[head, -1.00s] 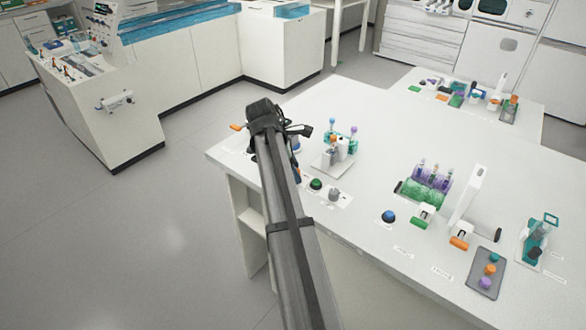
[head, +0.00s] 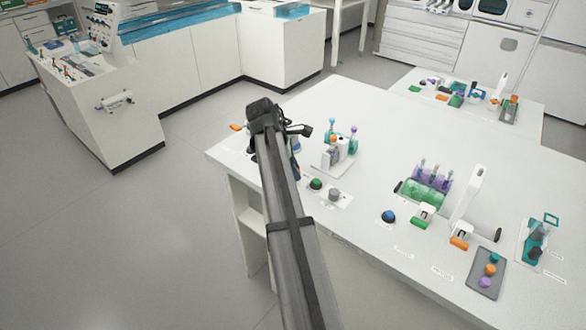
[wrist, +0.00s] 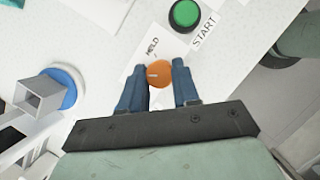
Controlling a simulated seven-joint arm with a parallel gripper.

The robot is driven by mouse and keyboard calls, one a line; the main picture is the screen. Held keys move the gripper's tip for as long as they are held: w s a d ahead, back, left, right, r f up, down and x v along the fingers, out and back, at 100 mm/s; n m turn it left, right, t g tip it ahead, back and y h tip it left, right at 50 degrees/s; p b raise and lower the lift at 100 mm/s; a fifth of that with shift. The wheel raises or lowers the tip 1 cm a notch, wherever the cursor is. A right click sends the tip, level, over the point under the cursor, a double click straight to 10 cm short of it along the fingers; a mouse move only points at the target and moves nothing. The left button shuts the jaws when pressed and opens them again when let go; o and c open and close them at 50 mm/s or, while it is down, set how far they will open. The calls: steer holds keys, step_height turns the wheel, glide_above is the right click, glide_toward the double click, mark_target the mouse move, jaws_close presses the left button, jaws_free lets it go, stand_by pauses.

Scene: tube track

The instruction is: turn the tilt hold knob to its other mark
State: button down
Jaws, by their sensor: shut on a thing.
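The orange round knob (wrist: 160,74) sits on a white plate in the wrist view, next to the word HELD. A short pale line on its top points toward the left. My gripper (wrist: 159,82) has its two blue fingers on either side of the knob and is shut on it. The knob's lower part and any second mark are hidden or too small to read. In the head view my dark arm reaches over the table's left end and covers the knob and my fingertips.
A green button (wrist: 184,14) marked START lies close above the knob in the wrist view. A blue round base with a grey square tube (wrist: 39,96) stands to the left. In the head view, a rack of tubes (head: 427,187) stands right on the white table (head: 370,130).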

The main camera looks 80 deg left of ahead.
steer(key=m+h, duration=0.1)
steer(key=m, duration=0.3)
steer(key=shift+a+h, duration=0.2)
steer(key=shift+h, duration=0.2)
steer(key=m+g+h, duration=0.1)
steer(key=m, duration=0.3)
steer(key=shift+w+m, duration=0.1)
steer(key=shift+m, duration=0.3)
steer(key=shift+h, duration=0.3)
steer(key=c, duration=0.8)
jaws_free()
